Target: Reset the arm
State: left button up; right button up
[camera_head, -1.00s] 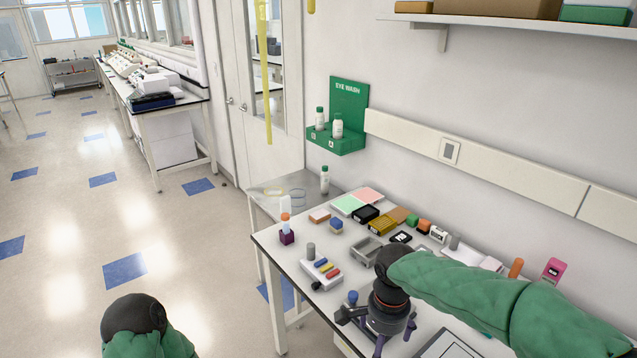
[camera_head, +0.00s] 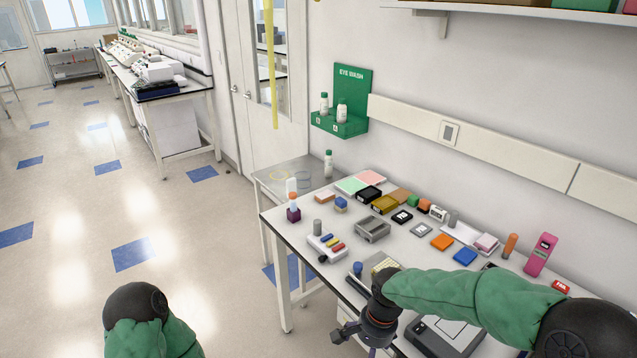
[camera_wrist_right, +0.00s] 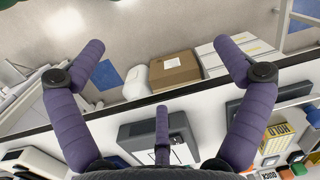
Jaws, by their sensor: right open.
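My right arm, in a green sleeve, reaches in from the right in the head view. Its gripper (camera_head: 358,340) is low over the front edge of the white bench (camera_head: 336,272). In the right wrist view the right gripper (camera_wrist_right: 162,52) has its purple fingers spread wide, with nothing between them. A grey device with a pale panel (camera_wrist_right: 160,138) lies on the bench below the fingers; it also shows in the head view (camera_head: 447,335). Only a black joint and green sleeve of my left arm show at the lower left; its gripper is out of view.
The bench holds a marker tray (camera_head: 327,247), a grey bin (camera_head: 373,229), coloured blocks and a pink device (camera_head: 541,254). A cardboard box (camera_wrist_right: 175,73) stands on the floor beyond the bench edge. The floor (camera_head: 70,270) at left is open.

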jog(key=s+f+n+y, duration=0.1)
jog(key=s+f, duration=0.4)
jog(key=f, duration=0.4)
jog(key=s+a+f+n, duration=0.1)
jog(key=s+f+n, duration=0.1)
jog(key=s+f, duration=0.3)
jog(key=s+f+n+y+b, duration=0.1)
jog(key=s+f, duration=0.3)
jog(key=f, duration=0.8)
jog(key=shift+s+a+f+n+t+y, duration=0.3)
jog(key=shift+s+f+n+t, duration=0.1)
jog(key=shift+n, duration=0.3)
